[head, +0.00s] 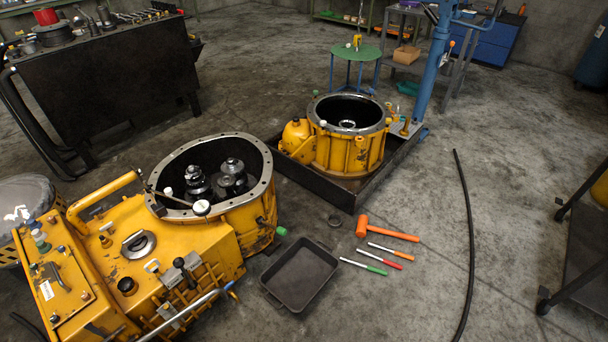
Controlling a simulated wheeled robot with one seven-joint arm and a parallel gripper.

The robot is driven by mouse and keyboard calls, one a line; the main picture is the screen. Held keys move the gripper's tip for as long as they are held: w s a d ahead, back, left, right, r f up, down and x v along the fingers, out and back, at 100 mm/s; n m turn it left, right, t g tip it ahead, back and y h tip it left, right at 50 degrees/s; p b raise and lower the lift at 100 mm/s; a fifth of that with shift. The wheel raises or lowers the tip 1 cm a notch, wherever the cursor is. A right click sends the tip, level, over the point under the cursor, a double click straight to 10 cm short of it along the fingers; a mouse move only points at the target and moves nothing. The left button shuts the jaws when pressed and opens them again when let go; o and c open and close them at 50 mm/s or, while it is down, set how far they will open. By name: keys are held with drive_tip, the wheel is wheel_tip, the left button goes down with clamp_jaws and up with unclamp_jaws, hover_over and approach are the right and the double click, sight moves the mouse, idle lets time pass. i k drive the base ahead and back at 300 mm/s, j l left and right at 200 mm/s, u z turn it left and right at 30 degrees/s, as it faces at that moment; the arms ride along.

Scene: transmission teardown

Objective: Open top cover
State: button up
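A large yellow transmission housing (180,250) lies at the lower left in the head view. Its round end is open and shows dark gears (232,175) inside a grey bolted flange (268,172). A rectangular yellow panel (68,292) with a black bar handle lies at the far left, flat and seemingly closed. I cannot tell which of these is the top cover. My gripper is not in view.
A yellow ring-shaped casing (350,150) stands in a black tray (300,177). An empty black pan (300,273), an orange mallet (388,231) and several screwdrivers (378,257) lie on the floor. A black hose (467,240) crosses the right. A workbench (110,75) stands upper left.

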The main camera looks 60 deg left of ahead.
sight(60, 282)
drive_tip(key=u, duration=3.6)
drive_tip(key=i+j+z, duration=0.2)
drive_tip(key=i+j, duration=0.35)
drive_tip(key=j, duration=0.15)
